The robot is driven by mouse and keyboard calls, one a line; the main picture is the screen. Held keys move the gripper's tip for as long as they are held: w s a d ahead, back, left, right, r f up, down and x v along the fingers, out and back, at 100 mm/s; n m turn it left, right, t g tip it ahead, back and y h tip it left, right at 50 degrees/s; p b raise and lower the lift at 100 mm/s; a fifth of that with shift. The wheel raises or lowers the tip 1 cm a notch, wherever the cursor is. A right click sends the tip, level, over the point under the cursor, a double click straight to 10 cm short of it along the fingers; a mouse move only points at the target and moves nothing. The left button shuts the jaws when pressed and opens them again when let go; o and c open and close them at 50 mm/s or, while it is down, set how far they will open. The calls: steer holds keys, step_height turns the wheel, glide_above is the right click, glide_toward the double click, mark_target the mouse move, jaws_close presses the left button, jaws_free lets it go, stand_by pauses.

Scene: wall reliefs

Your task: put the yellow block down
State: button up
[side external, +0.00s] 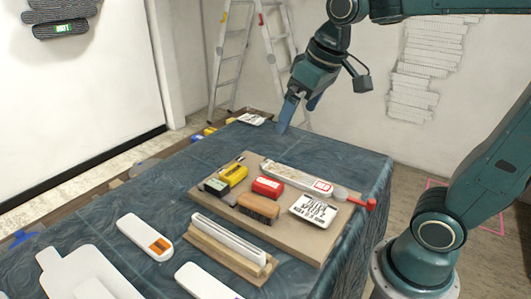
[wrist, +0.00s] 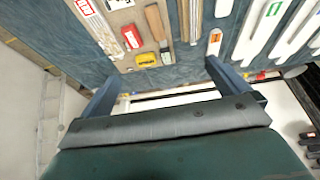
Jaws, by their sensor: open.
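The yellow block (side external: 233,174) lies on a tan board (side external: 297,238) on the cloth-covered table, beside a red block (side external: 267,187) and a dark grey piece. In the wrist view the yellow block (wrist: 147,60) lies near the edge of the board, just beyond the space between my fingers, with the red block (wrist: 131,37) next to it. My gripper (side external: 299,110) is open and empty, above the far part of the table, behind the board and clear of the block. Its two blue fingers stand wide apart in the wrist view (wrist: 160,78).
A brush (side external: 259,206), a white label plate (side external: 313,209) and a long white tool (side external: 297,178) share the board. White trowel-like pieces (side external: 145,236) lie at the front left. A stepladder (side external: 235,55) stands behind. The cloth (side external: 190,160) left of the board is clear.

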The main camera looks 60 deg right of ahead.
steer(key=s+a+f+t, duration=0.1)
steer(key=s+f, duration=0.2)
steer(key=s, duration=0.8)
steer(key=shift+s+a+f, duration=0.2)
steer(key=shift+a+f, duration=0.15)
steer(key=shift+f, duration=0.05)
